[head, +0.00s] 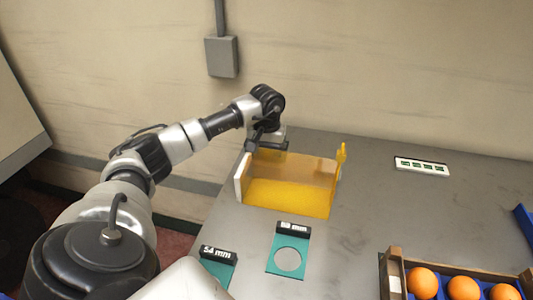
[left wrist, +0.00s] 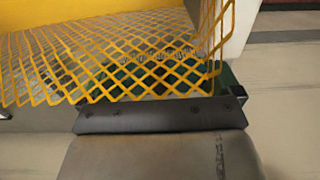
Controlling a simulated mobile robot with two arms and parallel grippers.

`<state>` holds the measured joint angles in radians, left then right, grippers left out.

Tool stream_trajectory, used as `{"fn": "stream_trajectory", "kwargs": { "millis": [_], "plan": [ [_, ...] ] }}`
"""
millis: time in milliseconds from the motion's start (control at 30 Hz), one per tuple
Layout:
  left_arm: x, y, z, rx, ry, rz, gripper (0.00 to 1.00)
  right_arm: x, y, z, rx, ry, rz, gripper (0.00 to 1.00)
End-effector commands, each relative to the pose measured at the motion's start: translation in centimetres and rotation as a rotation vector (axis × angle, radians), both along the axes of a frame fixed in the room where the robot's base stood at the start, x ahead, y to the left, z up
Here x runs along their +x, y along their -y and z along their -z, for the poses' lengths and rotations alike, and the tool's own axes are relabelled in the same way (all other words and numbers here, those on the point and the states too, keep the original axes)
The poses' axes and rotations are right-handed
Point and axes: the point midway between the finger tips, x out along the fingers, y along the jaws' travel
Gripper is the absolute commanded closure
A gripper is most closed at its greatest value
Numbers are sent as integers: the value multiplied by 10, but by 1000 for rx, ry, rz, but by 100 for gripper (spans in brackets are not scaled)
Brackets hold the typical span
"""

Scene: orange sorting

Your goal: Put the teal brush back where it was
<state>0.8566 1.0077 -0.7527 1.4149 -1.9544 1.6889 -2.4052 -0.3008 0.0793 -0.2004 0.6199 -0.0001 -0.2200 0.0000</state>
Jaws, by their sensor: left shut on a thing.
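My left gripper (head: 270,142) is at the back left corner of the yellow tray (head: 288,197), just behind its back wall. It is shut on a dark green thing (left wrist: 232,76), which looks like the teal brush in shade. In the left wrist view the yellow mesh (left wrist: 110,60) covers much of the brush, so its full shape and whether it touches anything below cannot be told. In the head view the gripper and tray wall hide the brush. My right gripper is not in view.
A crate of oranges (head: 392,275) stands at the front right. A white strip with green marks (head: 421,166) lies at the back right. The grey table (head: 370,205) is clear between.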

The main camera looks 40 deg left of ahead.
Motion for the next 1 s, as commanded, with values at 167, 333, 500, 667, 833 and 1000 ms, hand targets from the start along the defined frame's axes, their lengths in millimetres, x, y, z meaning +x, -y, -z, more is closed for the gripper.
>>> {"fn": "stream_trajectory", "kwargs": {
  "millis": [167, 333, 500, 667, 833, 1000],
  "plan": [
    [0, 0, 3, 0, 0, 0, 31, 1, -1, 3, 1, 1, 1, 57],
    [0, 0, 6, 0, 0, -1, 31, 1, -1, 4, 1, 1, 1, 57],
    [0, 0, 8, 0, 0, -1, 31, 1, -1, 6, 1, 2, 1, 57],
    [0, 0, 11, 0, 0, 0, 31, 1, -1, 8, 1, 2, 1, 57],
    [0, 0, 11, 0, 0, -1, 31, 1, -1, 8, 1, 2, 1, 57],
    [0, 0, 11, 0, 0, 0, 0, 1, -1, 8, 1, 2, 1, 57]
  ]
}}
